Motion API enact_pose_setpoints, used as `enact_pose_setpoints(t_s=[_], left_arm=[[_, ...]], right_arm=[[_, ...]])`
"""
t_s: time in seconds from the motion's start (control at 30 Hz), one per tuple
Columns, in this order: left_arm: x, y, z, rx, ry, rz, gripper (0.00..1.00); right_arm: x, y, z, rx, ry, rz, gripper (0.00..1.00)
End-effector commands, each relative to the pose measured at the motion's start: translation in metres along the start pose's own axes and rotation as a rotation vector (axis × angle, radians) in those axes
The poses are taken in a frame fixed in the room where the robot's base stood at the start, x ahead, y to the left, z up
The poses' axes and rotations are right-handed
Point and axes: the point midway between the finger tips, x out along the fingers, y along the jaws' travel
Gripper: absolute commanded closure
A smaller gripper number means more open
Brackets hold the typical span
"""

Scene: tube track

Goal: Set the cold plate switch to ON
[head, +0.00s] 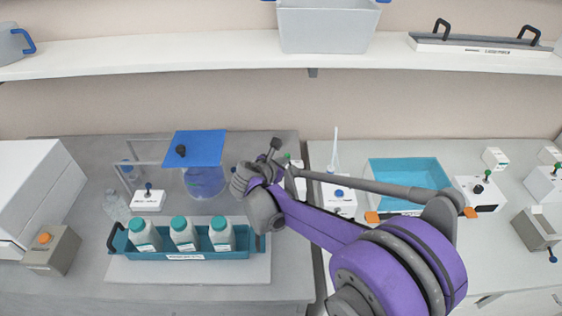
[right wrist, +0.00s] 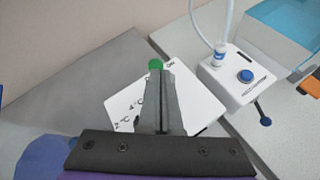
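In the right wrist view a white switch box (right wrist: 198,92) with dark printing, seemingly including "4°C", lies behind my fingers. A green-tipped knob (right wrist: 155,64) shows just beyond the fingertips. In the head view the box (head: 299,181) is mostly hidden behind my arm. My right gripper (head: 273,150) is over the box's left side, and its fingers in the right wrist view (right wrist: 160,72) are together. Whether they touch the knob or its lever I cannot tell. The lever's position is hidden. My left gripper is not in view.
A teal rack (head: 195,255) with three capped bottles sits on a pale plate (head: 190,271) at left. A blue-topped stand (head: 197,147) is behind it. A white box with a blue button (right wrist: 225,83) and tube stands right of the switch box. A blue tray (head: 408,172) is farther right.

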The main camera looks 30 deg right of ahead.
Motion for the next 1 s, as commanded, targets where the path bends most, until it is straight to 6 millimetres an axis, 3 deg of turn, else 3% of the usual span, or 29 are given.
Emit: enact_pose_setpoints(t_s=[0.5, 1.0], left_arm=[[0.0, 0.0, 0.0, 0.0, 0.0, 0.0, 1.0], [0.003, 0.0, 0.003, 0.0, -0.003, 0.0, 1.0]], right_arm=[[0.005, -0.015, 0.013, 0.216, 0.153, 0.082, 1.0], [0.009, -0.022, 0.017, 0.3, 0.214, 0.117, 1.0]])
